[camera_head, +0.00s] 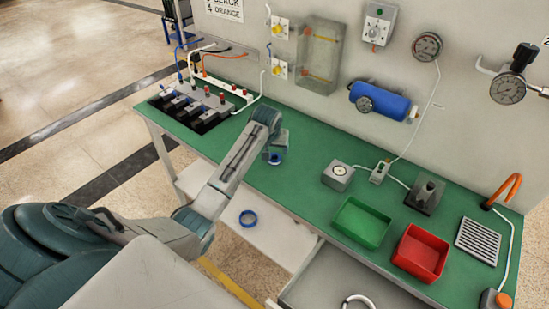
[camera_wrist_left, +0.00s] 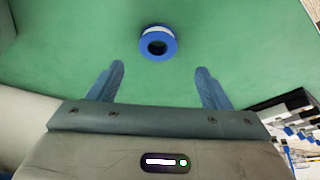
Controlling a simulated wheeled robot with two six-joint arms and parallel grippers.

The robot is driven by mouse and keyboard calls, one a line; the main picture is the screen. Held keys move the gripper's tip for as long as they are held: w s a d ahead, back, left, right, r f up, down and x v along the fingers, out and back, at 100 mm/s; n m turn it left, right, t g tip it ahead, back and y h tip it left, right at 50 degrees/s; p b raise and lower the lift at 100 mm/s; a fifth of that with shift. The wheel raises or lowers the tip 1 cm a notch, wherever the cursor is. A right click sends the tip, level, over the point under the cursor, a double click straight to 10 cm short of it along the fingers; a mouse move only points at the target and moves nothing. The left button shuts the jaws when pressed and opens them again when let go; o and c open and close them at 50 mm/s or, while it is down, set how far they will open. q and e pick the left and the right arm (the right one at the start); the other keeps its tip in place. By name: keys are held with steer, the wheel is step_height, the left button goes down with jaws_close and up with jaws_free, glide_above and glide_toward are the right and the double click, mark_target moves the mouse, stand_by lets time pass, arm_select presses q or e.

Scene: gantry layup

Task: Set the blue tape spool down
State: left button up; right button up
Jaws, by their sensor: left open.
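The blue tape spool (camera_wrist_left: 158,43) rests on the green bench top (camera_wrist_left: 240,55) in the left wrist view, with a white band on its side and a dark hole in its middle. My left gripper (camera_wrist_left: 160,75) is open and empty, its two blue fingers spread apart with the spool beyond their tips, roughly centred between them. In the head view my left gripper (camera_head: 272,148) is over the bench near its front edge. A bit of blue shows beside it, partly hidden, likely the spool. My right gripper is not in view.
To the right on the bench are a green tray (camera_head: 361,223), a red tray (camera_head: 420,253) and a grey box with a dial (camera_head: 338,175). An open drawer (camera_head: 335,280) juts out below the bench.

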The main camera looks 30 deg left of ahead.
mark_target(274, 157)
arm_select(q)
steer(key=shift+f+p, duration=0.55)
steer(key=shift+f, duration=0.1)
steer(key=x, duration=0.1)
steer(key=p+x, duration=0.1)
steer(key=x, duration=0.1)
steer(key=shift+s+d+f, duration=0.1)
steer(key=shift+d+f, duration=0.1)
steer(key=shift+f, duration=0.5)
steer(key=c, duration=1.1)
steer(key=shift+a+r, duration=0.1)
steer(key=shift+r, duration=0.1)
steer(key=shift+c, duration=0.2)
